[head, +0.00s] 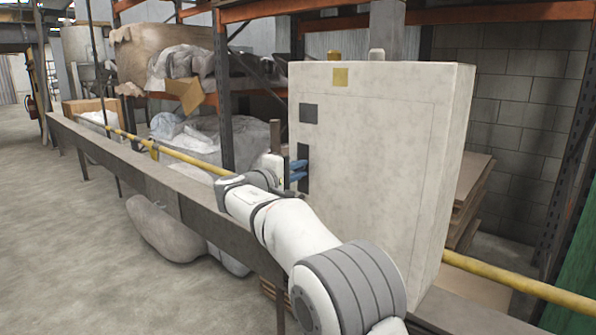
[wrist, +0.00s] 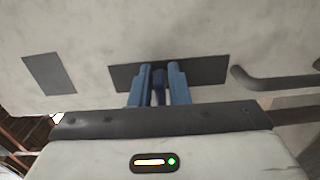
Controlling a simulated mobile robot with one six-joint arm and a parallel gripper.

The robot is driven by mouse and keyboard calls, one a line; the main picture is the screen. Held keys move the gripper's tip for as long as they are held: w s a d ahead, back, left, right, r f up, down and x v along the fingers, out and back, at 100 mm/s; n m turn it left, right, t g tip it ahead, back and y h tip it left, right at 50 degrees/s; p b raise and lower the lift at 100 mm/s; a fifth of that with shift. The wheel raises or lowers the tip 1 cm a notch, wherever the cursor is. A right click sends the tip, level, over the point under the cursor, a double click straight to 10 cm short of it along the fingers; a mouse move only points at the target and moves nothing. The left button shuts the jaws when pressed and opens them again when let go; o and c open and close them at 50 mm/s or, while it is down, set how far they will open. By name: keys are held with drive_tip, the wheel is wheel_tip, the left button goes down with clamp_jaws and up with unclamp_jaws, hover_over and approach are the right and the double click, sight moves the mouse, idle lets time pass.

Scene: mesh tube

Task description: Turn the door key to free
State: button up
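A pale cabinet (head: 385,150) stands upright in the head view. Its dark vertical lock plate (head: 303,155) is on the left of the front face. The plate lies across the wrist view (wrist: 209,71). My gripper (head: 302,170) reaches the plate. Its two blue fingers (wrist: 159,84) stand close together, one on each side of a small dark-blue piece (wrist: 158,88), which looks like the door key. The fingers appear shut on it. How the key sits in the plate and its exact angle are mostly hidden.
A grey bent handle (wrist: 275,83) sticks out beside the plate in the wrist view. A small dark square (head: 310,113) is above the plate. A rail (head: 130,170) and yellow pipe (head: 190,158) run along the left. Open floor (head: 60,240) lies left of the rail.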

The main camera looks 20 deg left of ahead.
drive_tip(key=o, duration=0.3)
drive_tip(key=shift+d, duration=0.1)
drive_tip(key=v, duration=0.7)
drive_tip(key=shift+s+p, duration=0.3)
drive_tip(key=shift+s, duration=0.1)
